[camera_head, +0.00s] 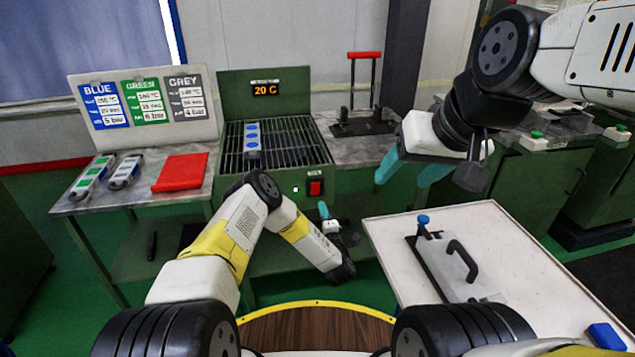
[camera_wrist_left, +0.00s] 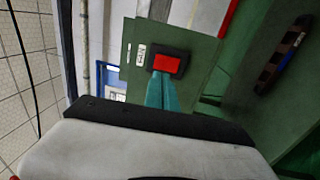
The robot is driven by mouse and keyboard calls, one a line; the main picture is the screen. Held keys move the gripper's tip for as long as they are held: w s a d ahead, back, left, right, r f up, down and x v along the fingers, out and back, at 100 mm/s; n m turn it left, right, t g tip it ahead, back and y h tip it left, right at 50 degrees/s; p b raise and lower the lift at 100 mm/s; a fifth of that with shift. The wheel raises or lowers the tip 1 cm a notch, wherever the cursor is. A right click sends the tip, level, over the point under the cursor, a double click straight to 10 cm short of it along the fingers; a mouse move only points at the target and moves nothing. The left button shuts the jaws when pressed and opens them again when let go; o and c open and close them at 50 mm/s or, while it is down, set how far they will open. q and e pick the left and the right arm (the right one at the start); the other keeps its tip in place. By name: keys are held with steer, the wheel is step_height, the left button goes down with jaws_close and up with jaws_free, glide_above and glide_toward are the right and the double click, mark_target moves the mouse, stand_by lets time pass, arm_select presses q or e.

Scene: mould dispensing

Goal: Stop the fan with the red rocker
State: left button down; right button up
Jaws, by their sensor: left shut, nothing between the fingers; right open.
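The red rocker (camera_head: 315,188) sits in a black frame on the front of the green fan unit, at its lower right. In the left wrist view the rocker (camera_wrist_left: 167,63) is just beyond the tips of my left gripper (camera_wrist_left: 163,82). Those teal fingers are shut and empty; I cannot tell whether they touch the rocker. In the head view my left gripper (camera_head: 323,209) is just below and right of the rocker. My right gripper (camera_head: 400,172) is open and empty, raised above the right side, away from the unit.
A display (camera_head: 265,90) on the unit reads 20 C. A blue-marked grey piece (camera_head: 252,138) lies on the grille. A white table (camera_head: 395,240) at right holds a grey block with a black handle (camera_head: 462,258).

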mark_target(316, 186)
arm_select(q)
steer(key=x, duration=0.8)
steer(key=shift+w, duration=0.4)
steer(key=shift+w+a+r+g, duration=0.1)
steer(key=shift+w+r+g, duration=0.1)
steer(key=shift+w+g, duration=0.1)
steer(key=shift+s, duration=0.1)
